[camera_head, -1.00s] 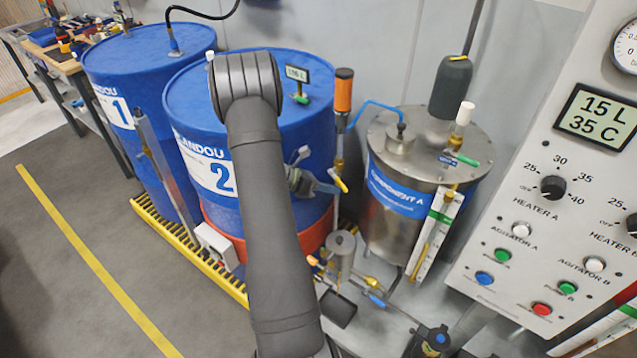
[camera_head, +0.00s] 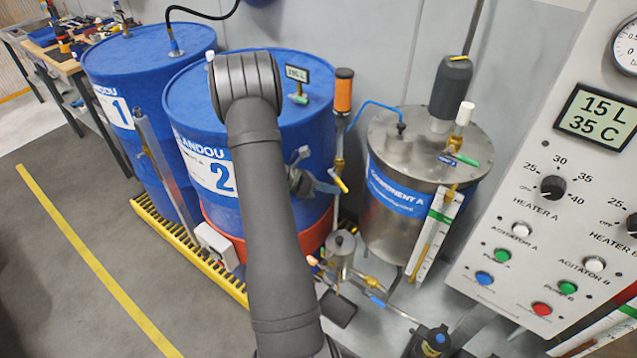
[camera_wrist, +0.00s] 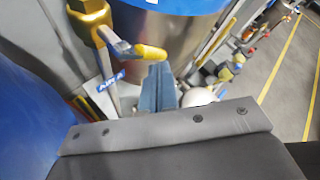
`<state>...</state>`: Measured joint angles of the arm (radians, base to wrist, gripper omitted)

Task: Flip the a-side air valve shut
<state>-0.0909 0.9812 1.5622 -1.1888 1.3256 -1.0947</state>
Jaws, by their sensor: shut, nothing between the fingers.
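The a-side air valve shows in the wrist view as a brass body (camera_wrist: 88,12) with a lever whose end is yellow (camera_wrist: 150,52). The lever sticks out to the right, across the line of the pipe. A blue "AIR A" tag (camera_wrist: 110,81) hangs below it. In the head view the yellow lever (camera_head: 341,184) is at the right side of drum 2, tilted down to the right. My gripper (camera_head: 326,187) is just left of it, partly behind my arm. In the wrist view my shut, empty fingers (camera_wrist: 160,74) end just below the yellow end; contact cannot be told.
Blue drum 2 (camera_head: 220,185) is close on the left. The steel component A tank (camera_head: 385,225) stands to the right, with a gauge strip and a green-handled valve (camera_head: 464,159). An orange-topped unit (camera_head: 344,90) stands above the lever. The control panel (camera_head: 560,235) is far right.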

